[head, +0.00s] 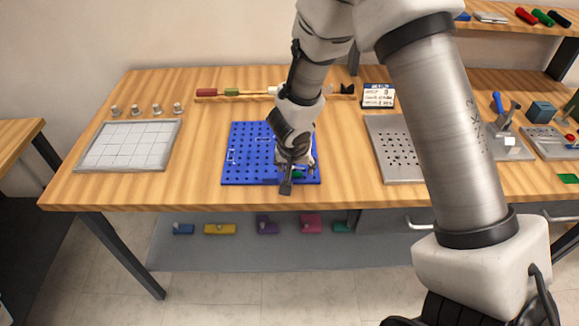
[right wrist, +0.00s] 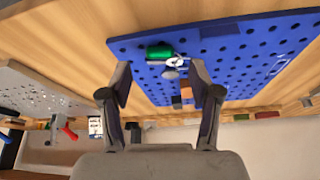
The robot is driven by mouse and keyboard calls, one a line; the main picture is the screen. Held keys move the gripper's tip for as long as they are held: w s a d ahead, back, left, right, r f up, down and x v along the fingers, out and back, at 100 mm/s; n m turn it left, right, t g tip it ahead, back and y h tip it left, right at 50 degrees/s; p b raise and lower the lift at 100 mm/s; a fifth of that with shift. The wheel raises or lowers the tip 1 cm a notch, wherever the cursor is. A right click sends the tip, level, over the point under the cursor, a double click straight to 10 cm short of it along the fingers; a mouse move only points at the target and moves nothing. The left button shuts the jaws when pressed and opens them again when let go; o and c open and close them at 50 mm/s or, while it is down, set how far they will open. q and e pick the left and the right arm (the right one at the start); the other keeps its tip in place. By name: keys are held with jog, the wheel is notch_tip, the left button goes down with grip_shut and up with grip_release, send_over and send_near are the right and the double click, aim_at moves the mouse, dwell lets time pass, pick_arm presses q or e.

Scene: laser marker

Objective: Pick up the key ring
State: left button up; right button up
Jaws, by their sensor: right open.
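The key ring (right wrist: 177,61) lies on the blue perforated board; a bright metal ring shows with a green piece (right wrist: 160,52) beside it and a grey round piece just below. In the head view only a bit of green (head: 298,174) shows near the board's front edge, mostly hidden by my gripper. My right gripper (head: 287,183) is over the front part of the blue board (head: 240,165). In the right wrist view my right gripper (right wrist: 160,84) is open, with its fingers apart and the key ring ahead between them. Nothing is held. My left gripper is not in view.
A white gridded tray (head: 125,145) is at the left with several small metal knobs behind it. A grey perforated plate (head: 397,165) is right of the blue board. A small orange-brown block (right wrist: 186,88) shows between the fingers. Bare wood lies left of the board.

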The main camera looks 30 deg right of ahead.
jog(key=x, duration=0.3)
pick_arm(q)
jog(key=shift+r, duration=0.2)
pick_arm(e)
jog(key=shift+r, duration=0.1)
grip_shut()
